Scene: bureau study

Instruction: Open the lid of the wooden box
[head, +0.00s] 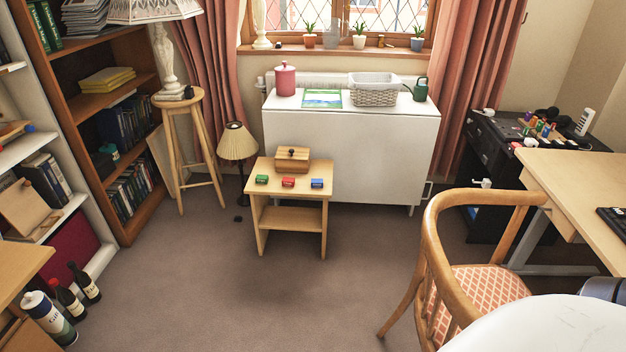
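The wooden box (292,164) stands at the back of a small light-wood side table (312,184) in the middle of the head view. Its lid (292,153) is on top and looks closed, with a small dark knob or latch on it. Neither of my grippers shows in the head view.
A white cabinet (390,150) stands behind the table. A wooden chair (450,260) and a white round surface (545,325) are at the front right. Bottles (68,298) stand at the lower left. The carpet (250,290) before the side table is clear.

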